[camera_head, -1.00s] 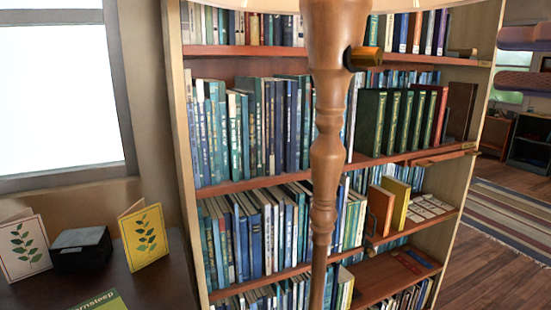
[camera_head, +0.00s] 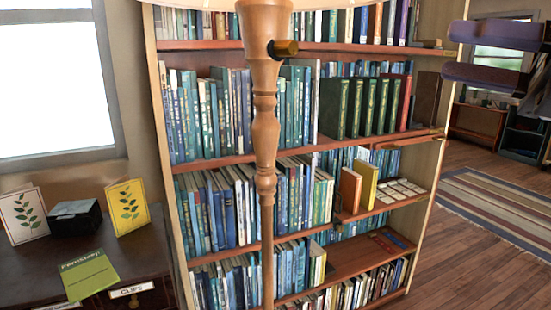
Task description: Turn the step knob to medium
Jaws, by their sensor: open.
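The knob (camera_head: 283,48) is a small brass-coloured cylinder on the right side of a turned wooden lamp post (camera_head: 264,130). It sticks out to the right; no setting marks can be read on it. The lower rim of a pale lampshade (camera_head: 330,4) shows at the top edge. My gripper (camera_head: 448,52) is at the upper right, with two purple fingers spread apart, one above the other, pointing left. It is empty, well to the right of the knob at about its height in the picture, and touches nothing visible.
A tall bookshelf (camera_head: 300,152) full of books stands behind the lamp post. At the left, a dark desk (camera_head: 130,250) holds two plant cards, a black box (camera_head: 75,217) and a green book (camera_head: 88,273). Wooden floor and a striped rug (camera_head: 500,205) lie open at the right.

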